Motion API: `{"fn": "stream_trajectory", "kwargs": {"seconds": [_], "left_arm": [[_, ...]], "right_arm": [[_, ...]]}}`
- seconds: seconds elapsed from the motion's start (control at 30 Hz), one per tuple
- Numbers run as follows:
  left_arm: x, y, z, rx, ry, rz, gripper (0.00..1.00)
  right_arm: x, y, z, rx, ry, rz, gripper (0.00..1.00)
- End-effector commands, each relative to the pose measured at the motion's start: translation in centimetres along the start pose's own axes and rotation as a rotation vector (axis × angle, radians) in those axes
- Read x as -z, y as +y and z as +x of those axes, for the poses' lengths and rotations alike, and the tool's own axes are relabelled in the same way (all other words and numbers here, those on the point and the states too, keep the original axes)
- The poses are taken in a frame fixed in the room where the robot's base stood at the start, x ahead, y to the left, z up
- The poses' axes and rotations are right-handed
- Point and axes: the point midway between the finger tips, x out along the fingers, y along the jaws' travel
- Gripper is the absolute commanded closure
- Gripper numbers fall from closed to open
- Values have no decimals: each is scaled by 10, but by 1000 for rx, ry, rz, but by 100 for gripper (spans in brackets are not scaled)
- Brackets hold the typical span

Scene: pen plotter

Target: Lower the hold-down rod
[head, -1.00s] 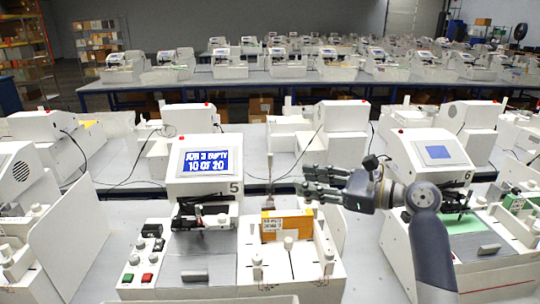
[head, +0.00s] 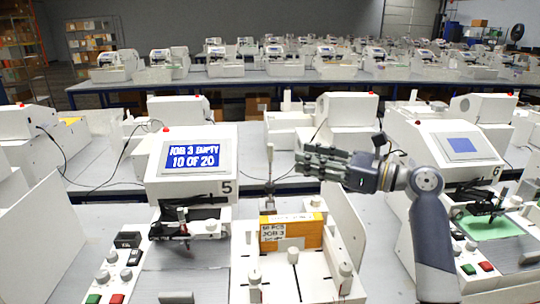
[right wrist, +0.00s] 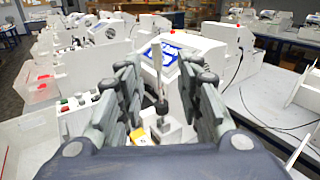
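The pen plotter marked 5 (head: 190,190) stands in front of me, its screen reading "JOB 3 EMPTY 10 OF 20". A thin upright rod (head: 269,163), which looks like the hold-down rod, stands behind the orange block labelled JOB 3 (head: 303,232). My right gripper (head: 303,160) is to the right of the rod and apart from it, fingers pointing left. In the right wrist view my right gripper (right wrist: 160,88) is open and empty, with the rod (right wrist: 157,70) showing between its fingers, farther off. My left gripper is not in view.
A white upright panel (head: 346,215) rises right of the block, below my right arm. Plotter 6 (head: 440,150) stands to the right. White posts (head: 345,278) stand at the front of the tray. Buttons and knobs (head: 110,275) are at the left front.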

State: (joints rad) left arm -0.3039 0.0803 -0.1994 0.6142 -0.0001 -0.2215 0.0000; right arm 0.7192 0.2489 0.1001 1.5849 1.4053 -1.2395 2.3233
Motion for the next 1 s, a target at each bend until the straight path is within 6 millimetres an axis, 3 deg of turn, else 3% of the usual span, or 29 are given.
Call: {"fn": "stream_trajectory", "kwargs": {"seconds": [0.53, 0.73, 1.0], "left_arm": [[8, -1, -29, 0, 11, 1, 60], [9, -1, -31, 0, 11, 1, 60], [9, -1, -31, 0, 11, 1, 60]], "right_arm": [[-4, 1, 89, -1, -1, 1, 67], [-2, 1, 104, 0, 0, 0, 67], [-1, 1, 106, 0, 0, -1, 67]]}}
